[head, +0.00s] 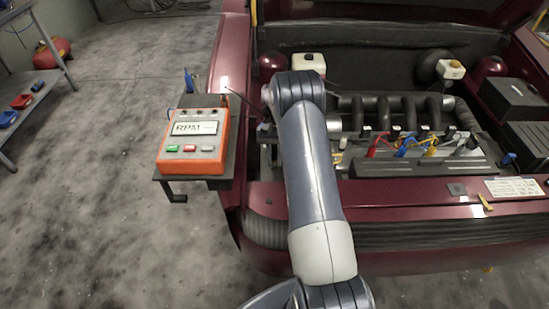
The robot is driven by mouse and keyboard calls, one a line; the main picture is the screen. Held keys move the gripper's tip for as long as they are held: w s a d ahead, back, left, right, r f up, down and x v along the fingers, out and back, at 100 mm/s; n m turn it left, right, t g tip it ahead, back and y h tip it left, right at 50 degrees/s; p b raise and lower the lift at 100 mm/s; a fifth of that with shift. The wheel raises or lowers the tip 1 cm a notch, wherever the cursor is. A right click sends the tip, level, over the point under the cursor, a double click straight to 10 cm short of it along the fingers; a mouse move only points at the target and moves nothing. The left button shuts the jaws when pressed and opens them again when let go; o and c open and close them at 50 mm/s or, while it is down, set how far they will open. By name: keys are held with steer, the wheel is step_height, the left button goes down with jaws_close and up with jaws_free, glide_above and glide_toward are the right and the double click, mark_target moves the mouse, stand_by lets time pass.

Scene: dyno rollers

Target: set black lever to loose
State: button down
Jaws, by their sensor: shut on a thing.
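My arm reaches from the bottom of the head view up over the left side of the open engine bay. Its far joint bends down behind the arm link, and my gripper is hidden there. I cannot see its fingers or what lies between them. A black lever is not clearly made out. A thin dark rod (241,97) slants beside the arm at the bay's left edge, and I cannot tell what it is. A small dark part (265,128) shows just left of the arm, also unclear.
An orange RPM box (194,142) stands on a side shelf left of the dark red car. The engine (400,118) carries red, blue and yellow clips. The front bumper (430,195) borders the bay.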

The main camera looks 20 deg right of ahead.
stand_by(0.3)
steer(key=c, duration=1.3)
jaws_free()
steer(key=shift+w+r, duration=0.1)
steer(key=b+v, duration=0.1)
steer(key=v, duration=0.9)
steer(key=shift+w+d+r, duration=0.1)
steer(key=shift+d+r, duration=0.05)
steer(key=shift+r, duration=0.1)
